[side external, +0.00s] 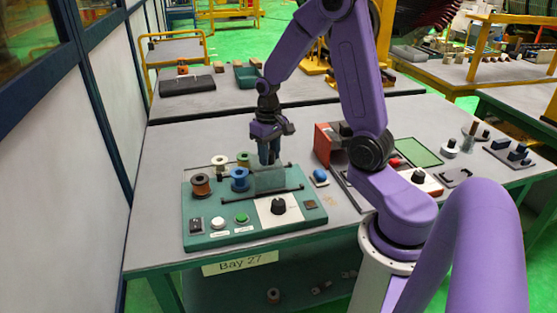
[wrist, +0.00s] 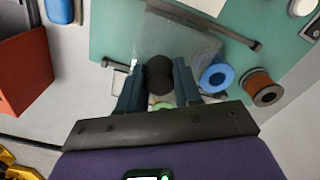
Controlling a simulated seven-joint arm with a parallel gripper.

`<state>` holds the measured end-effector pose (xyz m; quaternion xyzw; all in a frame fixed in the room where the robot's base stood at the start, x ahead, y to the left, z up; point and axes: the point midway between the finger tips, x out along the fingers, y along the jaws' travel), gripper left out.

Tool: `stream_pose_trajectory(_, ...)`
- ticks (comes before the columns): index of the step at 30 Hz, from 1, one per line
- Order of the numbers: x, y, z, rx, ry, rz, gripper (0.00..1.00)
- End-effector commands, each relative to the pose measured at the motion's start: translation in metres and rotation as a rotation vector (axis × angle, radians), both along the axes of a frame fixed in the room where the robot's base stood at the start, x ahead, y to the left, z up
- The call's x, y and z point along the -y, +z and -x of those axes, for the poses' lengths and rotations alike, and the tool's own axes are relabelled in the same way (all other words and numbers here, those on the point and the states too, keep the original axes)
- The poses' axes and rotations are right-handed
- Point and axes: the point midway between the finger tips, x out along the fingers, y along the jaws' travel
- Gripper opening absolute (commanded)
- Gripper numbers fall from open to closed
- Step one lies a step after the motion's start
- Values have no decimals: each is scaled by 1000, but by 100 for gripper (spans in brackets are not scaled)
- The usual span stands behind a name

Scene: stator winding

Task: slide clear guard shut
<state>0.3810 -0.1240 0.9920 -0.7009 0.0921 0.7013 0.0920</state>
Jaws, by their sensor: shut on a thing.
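The clear guard (side external: 268,181) is a see-through panel on the green winding station (side external: 250,234), between two dark rails. It also shows in the wrist view (wrist: 160,35). A dark round knob (wrist: 159,75) stands at the guard's near edge in the wrist view. My gripper (side external: 269,161) points down over the guard, and its fingers (wrist: 158,85) are closed on the knob from both sides. The fingers hide part of the knob.
Blue (wrist: 217,78) and copper (wrist: 262,88) spools stand beside the guard, with a white spool (side external: 220,162) behind. A black dial (side external: 278,204) and green button (side external: 242,218) are in front. A red bin (wrist: 22,72) stands off to one side.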

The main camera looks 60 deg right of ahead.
Motion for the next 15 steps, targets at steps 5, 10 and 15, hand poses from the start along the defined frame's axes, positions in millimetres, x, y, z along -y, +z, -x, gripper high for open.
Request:
stream_pose_trajectory(5,-6,0,-7,3,1,0,17)
stream_pose_trajectory(10,-11,1,-12,3,0,0,17)
stream_pose_trajectory(15,-16,1,-17,4,1,0,17)
